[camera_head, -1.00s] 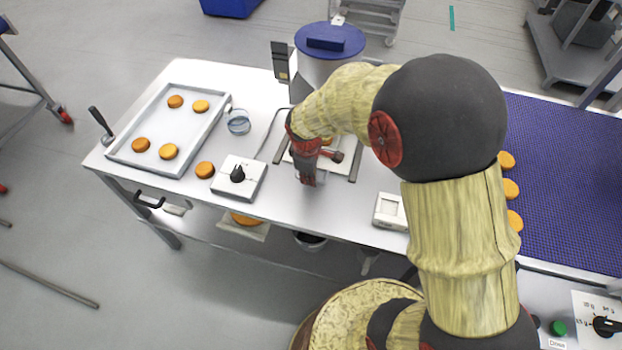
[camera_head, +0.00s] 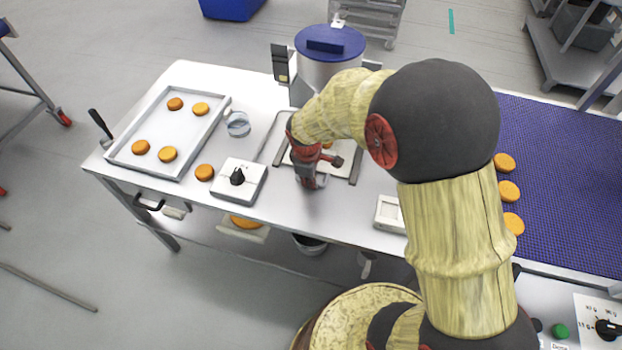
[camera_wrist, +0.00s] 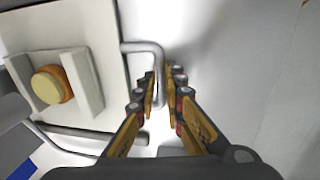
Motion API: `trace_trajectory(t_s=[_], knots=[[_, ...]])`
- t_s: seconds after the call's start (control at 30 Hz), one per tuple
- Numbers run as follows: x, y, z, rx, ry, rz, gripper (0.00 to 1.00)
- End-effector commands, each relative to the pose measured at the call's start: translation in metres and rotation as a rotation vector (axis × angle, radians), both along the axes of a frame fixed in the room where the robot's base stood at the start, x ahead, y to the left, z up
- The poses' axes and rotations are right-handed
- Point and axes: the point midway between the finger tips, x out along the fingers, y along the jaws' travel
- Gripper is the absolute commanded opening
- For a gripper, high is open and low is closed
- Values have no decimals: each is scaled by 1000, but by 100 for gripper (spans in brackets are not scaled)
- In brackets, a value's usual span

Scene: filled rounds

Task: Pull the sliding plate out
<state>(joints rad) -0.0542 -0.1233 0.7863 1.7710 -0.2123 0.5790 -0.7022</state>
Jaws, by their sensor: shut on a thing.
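The sliding plate (camera_wrist: 105,25) is a pale flat plate between rails. It carries an orange-rimmed round (camera_wrist: 52,85) between two raised white blocks. In the head view the plate (camera_head: 342,167) lies beneath the hopper, partly hidden by my arm. A grey bent-rod handle (camera_wrist: 146,47) stands out from the plate's edge. My gripper (camera_wrist: 161,88) has its fingers on both sides of the handle's outer bar and is shut on it. In the head view my gripper (camera_head: 313,181) is low over the table's front part; its fingertips are hard to make out there.
A blue-lidded hopper (camera_head: 331,66) stands behind the plate. To the left are a knob box (camera_head: 250,190), a glass cup (camera_head: 238,128) and a tray (camera_head: 190,128) with several rounds. A small white box (camera_head: 388,213) and blue conveyor (camera_head: 570,190) are right.

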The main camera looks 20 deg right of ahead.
Motion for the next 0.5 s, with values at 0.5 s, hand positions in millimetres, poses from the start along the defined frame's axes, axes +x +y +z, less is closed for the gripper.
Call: trace_trajectory(t_s=[0.5], knots=[[-4,3,0,0,0,1,0]])
